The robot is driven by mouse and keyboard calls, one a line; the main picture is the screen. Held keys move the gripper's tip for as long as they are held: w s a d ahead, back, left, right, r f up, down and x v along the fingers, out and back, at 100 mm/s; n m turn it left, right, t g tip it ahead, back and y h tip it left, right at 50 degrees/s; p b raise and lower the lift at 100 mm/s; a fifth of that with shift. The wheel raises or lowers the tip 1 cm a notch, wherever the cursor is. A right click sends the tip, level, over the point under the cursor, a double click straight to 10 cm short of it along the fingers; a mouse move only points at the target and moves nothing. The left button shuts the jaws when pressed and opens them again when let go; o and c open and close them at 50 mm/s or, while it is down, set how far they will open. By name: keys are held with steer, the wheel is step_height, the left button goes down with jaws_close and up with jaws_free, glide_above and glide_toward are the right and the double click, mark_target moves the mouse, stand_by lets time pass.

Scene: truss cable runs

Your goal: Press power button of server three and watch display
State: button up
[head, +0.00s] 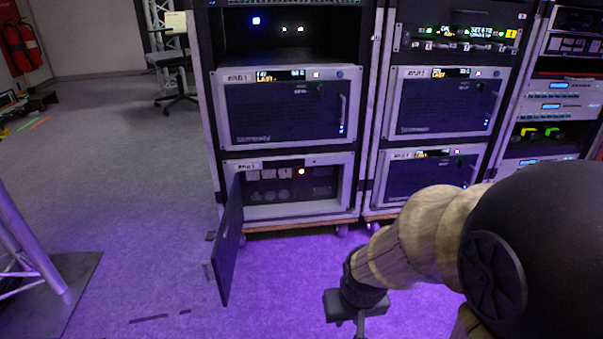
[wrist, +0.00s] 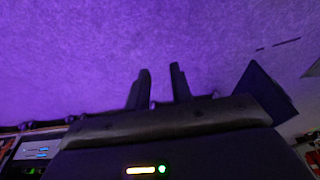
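The lower left server (head: 289,208) has its front door (head: 229,243) swung open at the left, exposing grey parts inside. A small orange-red light (head: 301,171) glows at its top; its display strip (head: 280,164) looks dark. The server above it (head: 288,112) is closed, with a lit display (head: 281,75). The labels are too small to read surely, so I cannot tell which is server three. My gripper (wrist: 160,86) is open and empty, its two fingers apart over the purple-lit floor. In the head view it hangs low, in front of and right of the open door.
The right rack holds two closed servers (head: 443,103) (head: 425,176) and a lit unit on top (head: 463,36). The open door juts over the floor and also shows in the wrist view (wrist: 263,95). A truss leg (head: 35,250) stands at far left. The floor between is clear.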

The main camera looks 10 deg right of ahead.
jaws_close()
stand_by(1.4)
